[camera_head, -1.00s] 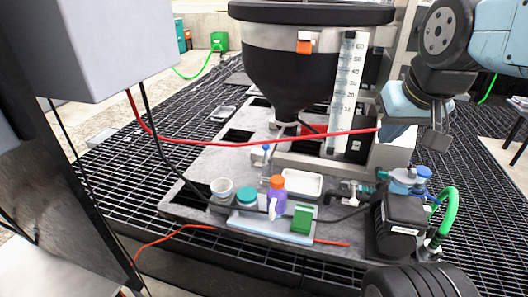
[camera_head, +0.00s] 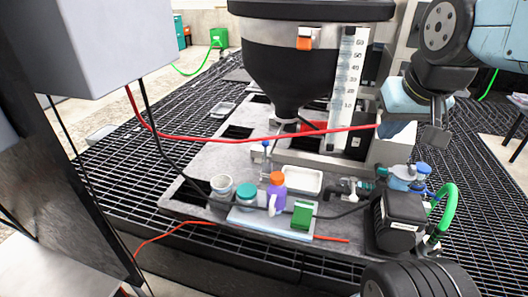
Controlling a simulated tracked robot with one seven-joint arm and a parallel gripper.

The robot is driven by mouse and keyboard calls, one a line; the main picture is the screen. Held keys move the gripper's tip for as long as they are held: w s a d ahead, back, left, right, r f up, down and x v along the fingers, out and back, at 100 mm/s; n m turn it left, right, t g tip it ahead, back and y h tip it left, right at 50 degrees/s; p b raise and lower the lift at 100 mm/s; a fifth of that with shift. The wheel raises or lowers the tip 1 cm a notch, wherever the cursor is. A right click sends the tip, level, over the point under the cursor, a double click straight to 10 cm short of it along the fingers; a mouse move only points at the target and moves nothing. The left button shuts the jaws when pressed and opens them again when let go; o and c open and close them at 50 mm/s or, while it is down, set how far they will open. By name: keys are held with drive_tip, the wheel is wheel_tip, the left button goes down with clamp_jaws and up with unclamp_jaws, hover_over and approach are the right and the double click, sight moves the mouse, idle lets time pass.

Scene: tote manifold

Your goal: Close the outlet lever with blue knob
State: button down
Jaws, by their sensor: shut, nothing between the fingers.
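A thin upright lever with a small blue knob (camera_head: 265,144) stands in front of the black hopper's outlet (camera_head: 287,113), behind the bottles on the grey bench plate. My gripper (camera_head: 434,138) hangs at the right, to the right of the hopper and well apart from the lever. Its fingers point down and are shut, with nothing between them. Another blue knob-like part (camera_head: 424,169) sits on the pump fittings at the lower right. The lever's foot is partly hidden by the cups and bottles.
A white cup (camera_head: 221,186), a teal-lidded jar (camera_head: 246,195), an orange-capped bottle (camera_head: 277,190) and a green box (camera_head: 302,215) crowd the front. A black pump (camera_head: 401,217) with green hose stands right.

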drive_tip(key=n+t+y, duration=0.3)
drive_tip(key=n+y, duration=1.3)
drive_tip(key=n, duration=1.4)
approach(265, 153)
drive_tip(key=r+x, duration=0.1)
drive_tip(key=x, duration=0.5)
drive_tip(key=shift+w, duration=0.45)
